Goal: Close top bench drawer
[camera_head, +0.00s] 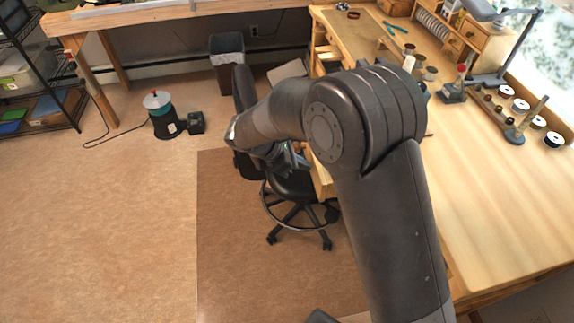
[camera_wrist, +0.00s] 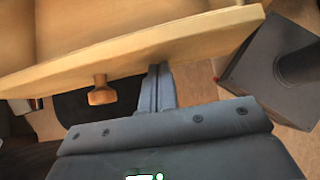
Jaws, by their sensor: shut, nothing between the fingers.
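A light wooden drawer (camera_wrist: 190,45) with a round wooden knob (camera_wrist: 102,93) fills the upper part of the wrist view, and its inside shows behind the front panel. The drawer stands pulled out. My gripper (camera_wrist: 160,72) is shut and empty. Its fingertips are at the drawer front, to the right of the knob; whether they touch it I cannot tell. In the head view my gripper (camera_head: 298,158) is beside the bench, partly hidden by my arm. A bit of wooden drawer (camera_head: 321,178) shows there, mostly covered by my arm.
The wooden bench (camera_head: 500,210) runs along the right, with spools and tools at its back. A black swivel chair (camera_head: 293,187) stands close under my gripper. A waste bin (camera_head: 227,60) is behind it. The floor at the left is mostly clear.

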